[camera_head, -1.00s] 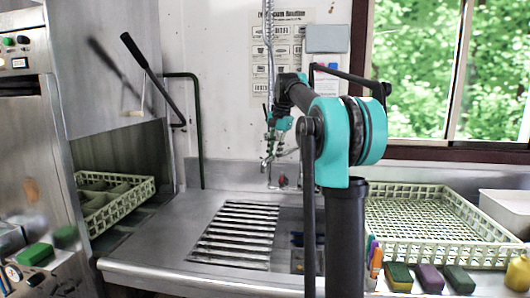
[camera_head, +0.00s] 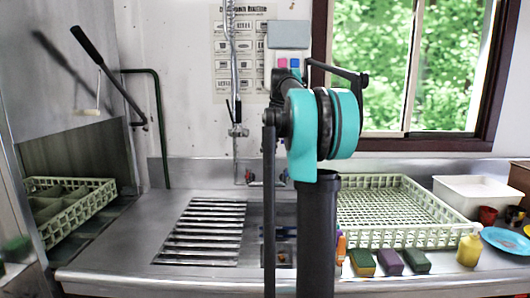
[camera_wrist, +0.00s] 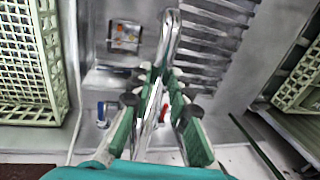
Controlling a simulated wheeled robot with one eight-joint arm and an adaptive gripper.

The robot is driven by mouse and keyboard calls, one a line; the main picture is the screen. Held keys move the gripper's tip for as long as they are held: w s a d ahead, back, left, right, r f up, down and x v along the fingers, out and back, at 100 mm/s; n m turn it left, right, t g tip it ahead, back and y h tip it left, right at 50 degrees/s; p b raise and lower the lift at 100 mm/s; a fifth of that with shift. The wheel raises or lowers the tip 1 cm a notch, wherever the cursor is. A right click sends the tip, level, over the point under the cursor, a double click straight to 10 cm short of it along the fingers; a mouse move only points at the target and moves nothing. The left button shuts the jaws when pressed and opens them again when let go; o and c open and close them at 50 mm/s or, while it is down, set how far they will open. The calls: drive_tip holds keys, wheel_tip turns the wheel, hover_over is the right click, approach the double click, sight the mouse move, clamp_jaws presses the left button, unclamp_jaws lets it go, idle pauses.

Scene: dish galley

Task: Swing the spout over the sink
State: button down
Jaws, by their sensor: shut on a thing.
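In the wrist view the chrome spout (camera_wrist: 169,35) is a bright looped tube running up from between my fingers. My gripper (camera_wrist: 159,80), with green fingers, is shut on it near its lower part. The spout's far end lies at the edge between the sink and the slatted drainboard. The sink (camera_wrist: 98,55) is the grey basin to the left, with a drain fitting (camera_wrist: 125,36) in it. In the head view my arm hides the gripper, the spout and much of the sink (camera_head: 283,225).
The slatted drainboard (camera_head: 205,232) is left of the sink. A pale rack (camera_head: 400,240) is right, with sponges (camera_head: 362,263) in front. Another rack (camera_head: 75,212) sits at left. A hanging hose (camera_head: 234,60) and red tap knob (camera_head: 250,176) are by the wall.

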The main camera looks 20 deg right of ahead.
drive_tip(key=shift+d, duration=0.2)
drive_tip(key=c, duration=1.4)
unclamp_jaws()
drive_tip(key=shift+d, duration=0.1)
drive_tip(key=r, duration=0.4)
drive_tip(key=d+r, duration=0.1)
drive_tip(key=r, duration=0.3)
drive_tip(key=d+r, duration=0.1)
drive_tip(key=r, duration=0.2)
drive_tip(key=shift+s+r, duration=0.4)
